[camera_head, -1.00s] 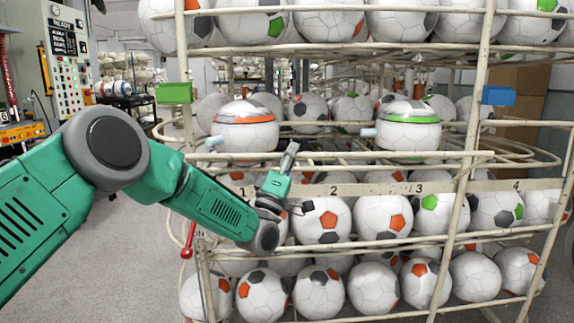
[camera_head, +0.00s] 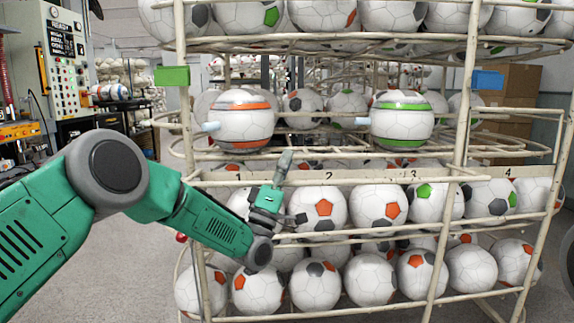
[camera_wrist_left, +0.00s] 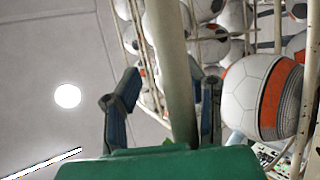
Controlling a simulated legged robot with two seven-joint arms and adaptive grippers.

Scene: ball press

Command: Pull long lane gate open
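The rack's long cream rails run across the lanes; one rail (camera_head: 400,173) passes along the numbered strip at the middle level. I cannot tell for sure which rail is the long lane gate. My left gripper (camera_head: 284,163) points upward in front of the rack, near lanes 1 and 2. In the left wrist view its two fingers (camera_wrist_left: 165,100) are spread wide. A cream bar (camera_wrist_left: 172,55) shows between them, apart from the left finger; I cannot tell if it touches the right one. My right gripper is not in view.
An orange-banded ball (camera_head: 240,118) and a green-banded ball (camera_head: 402,120) sit on the shelf above. Several balls (camera_head: 318,208) fill the lanes below. A green block (camera_head: 172,76) and a blue block (camera_head: 487,80) sit on the posts. A control panel (camera_head: 62,60) stands at left.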

